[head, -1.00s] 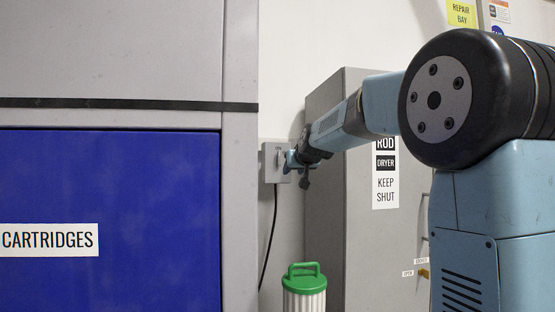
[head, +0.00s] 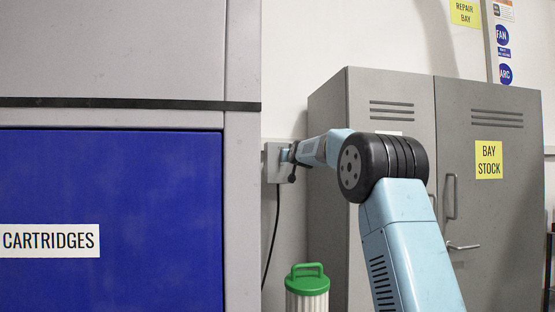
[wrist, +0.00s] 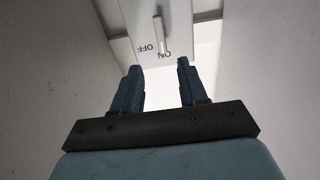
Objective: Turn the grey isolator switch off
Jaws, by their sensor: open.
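The grey isolator switch (head: 271,164) is a small box on the wall in the gap between the blue-doored cabinet and the grey cabinets. In the wrist view its pale face (wrist: 181,20) fills the top, with OFF and ON printed upside down. A slim light lever (wrist: 159,33) stands on the face, its lower end beside ON. My gripper (wrist: 158,70) is open, its two blue fingers apart and pointing at the box. The lever lies ahead of the gap, not between the fingers. In the head view my gripper (head: 287,155) is at the box's right side, partly hidden by my wrist.
The large cabinet with a blue CARTRIDGES door (head: 110,210) stands close on the left. Grey cabinets (head: 490,190) stand on the right. A green-topped white canister (head: 307,285) is below the switch. A black cable (head: 271,240) hangs from the box.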

